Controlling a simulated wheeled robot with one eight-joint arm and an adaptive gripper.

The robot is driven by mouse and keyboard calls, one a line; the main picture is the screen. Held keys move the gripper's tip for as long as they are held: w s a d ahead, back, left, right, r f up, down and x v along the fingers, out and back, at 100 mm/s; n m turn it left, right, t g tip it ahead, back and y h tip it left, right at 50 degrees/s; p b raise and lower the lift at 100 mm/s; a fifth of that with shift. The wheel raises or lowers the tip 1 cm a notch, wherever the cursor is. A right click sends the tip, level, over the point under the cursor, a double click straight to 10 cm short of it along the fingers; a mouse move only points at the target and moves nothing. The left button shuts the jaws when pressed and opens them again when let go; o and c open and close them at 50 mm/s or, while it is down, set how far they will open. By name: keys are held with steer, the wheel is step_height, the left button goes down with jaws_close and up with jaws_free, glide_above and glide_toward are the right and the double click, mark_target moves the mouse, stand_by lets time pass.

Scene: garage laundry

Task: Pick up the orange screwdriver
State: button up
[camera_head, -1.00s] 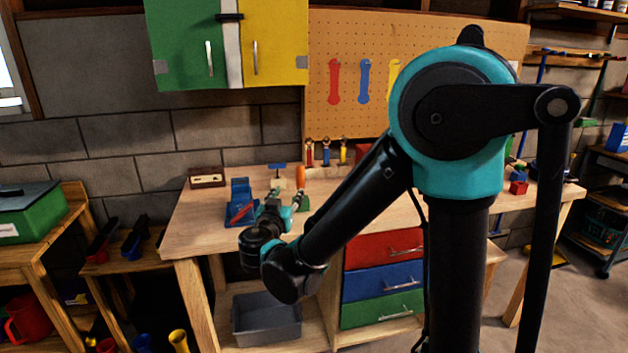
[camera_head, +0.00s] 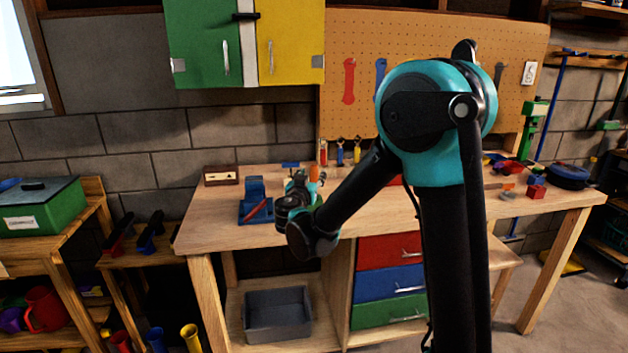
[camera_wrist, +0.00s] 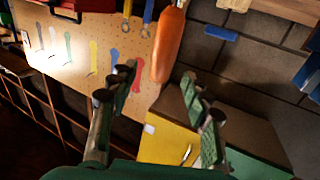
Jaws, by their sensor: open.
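The orange screwdriver (camera_head: 314,173) shows as a small upright orange shape at the back of the workbench (camera_head: 215,228), partly hidden by my arm. In the wrist view its orange handle (camera_wrist: 168,45) is large, at the top centre. My gripper (camera_wrist: 157,80) is open, with its two dark fingers spread below the handle in the picture. In the head view my gripper (camera_head: 300,180) is just left of the screwdriver, above the bench. The screwdriver's shaft cannot be made out.
A blue tool with a red bar (camera_head: 254,198) stands left of my gripper. A wooden box (camera_head: 220,175) is behind it. Small keys or tools hang on the pegboard (camera_head: 430,45) behind the screwdriver. The bench front left is clear. A green toolbox (camera_head: 40,207) stands far left.

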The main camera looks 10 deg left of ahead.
mark_target(313, 172)
steer(key=w, duration=0.4)
steer(key=shift+w+d, duration=0.1)
steer(key=shift+d, duration=0.1)
jaws_close()
